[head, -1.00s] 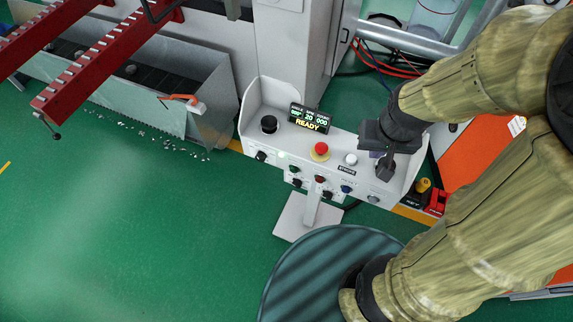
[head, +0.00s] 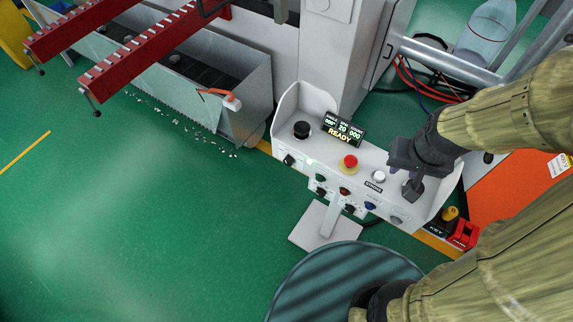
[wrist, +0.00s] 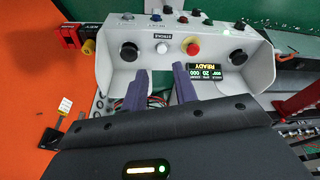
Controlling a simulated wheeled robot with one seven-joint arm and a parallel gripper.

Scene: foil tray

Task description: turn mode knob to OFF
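The grey control panel (head: 327,155) stands on a pedestal, its display (head: 343,130) reading READY. Small knobs and buttons line its front face. A black knob (head: 289,160) is at that row's left end; it also shows at the upper right of the wrist view (wrist: 238,26). I cannot read which knob is the mode knob, or its setting. My gripper (head: 408,178) is over the panel's right part, right of the white button (head: 379,176). In the wrist view my gripper (wrist: 160,72) is open, its two purple-grey fingers apart with nothing between them.
A red mushroom button (head: 350,162) and a large black button (head: 301,129) rise from the panel top. The raised side walls of the panel stand close by. A round ribbed drum top (head: 340,282) is in front. Green floor is clear at left.

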